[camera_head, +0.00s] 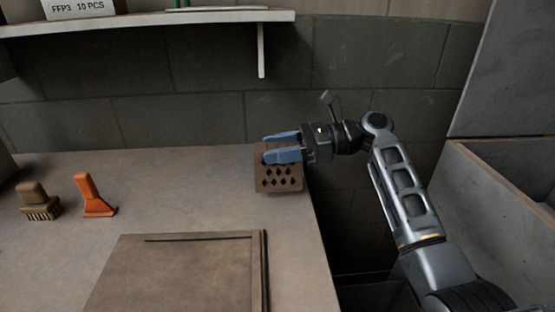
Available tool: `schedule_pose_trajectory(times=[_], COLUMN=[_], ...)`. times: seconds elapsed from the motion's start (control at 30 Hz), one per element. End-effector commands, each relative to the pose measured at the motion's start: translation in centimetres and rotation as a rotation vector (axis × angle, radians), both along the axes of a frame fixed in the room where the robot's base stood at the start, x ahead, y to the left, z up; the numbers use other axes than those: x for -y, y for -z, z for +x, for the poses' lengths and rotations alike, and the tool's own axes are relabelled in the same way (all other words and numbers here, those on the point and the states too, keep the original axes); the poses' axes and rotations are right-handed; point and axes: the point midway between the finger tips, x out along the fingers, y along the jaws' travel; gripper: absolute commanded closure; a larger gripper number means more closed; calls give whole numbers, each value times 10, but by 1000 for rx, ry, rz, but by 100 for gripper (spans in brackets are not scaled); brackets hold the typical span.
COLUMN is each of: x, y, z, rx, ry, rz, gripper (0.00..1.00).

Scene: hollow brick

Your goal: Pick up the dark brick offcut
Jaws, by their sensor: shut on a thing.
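The dark brick offcut (279,181) is a brown block with rows of dark holes in the face toward me. It is at the right edge of the worktop, toward the back. My gripper (265,147) reaches in from the right with two blue fingers across the upper part of the brick. The fingers are shut on it, with a narrow gap between them. The near finger hides part of the brick. I cannot tell whether the brick rests on the worktop or is slightly raised.
A worktop (190,205) holds a brush (38,202), an orange tool (93,196) and a flat brown board (180,275) in front. A shelf (150,21) with a white box (80,8) hangs above. A grey bin-like structure (500,200) stands at right.

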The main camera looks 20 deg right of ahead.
Motion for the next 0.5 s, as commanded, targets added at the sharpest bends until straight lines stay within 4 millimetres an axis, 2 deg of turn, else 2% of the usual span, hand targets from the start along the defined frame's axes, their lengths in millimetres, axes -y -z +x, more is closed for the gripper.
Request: schedule_pose_trajectory(times=[0.03, 0.3, 0.5], x=[0, 49, 76], y=[-16, -49, -69], z=[0, -36, -57], rx=[8, 4, 4], ry=[0, 3, 1], rz=[-2, 1, 0], gripper=[96, 96, 96])
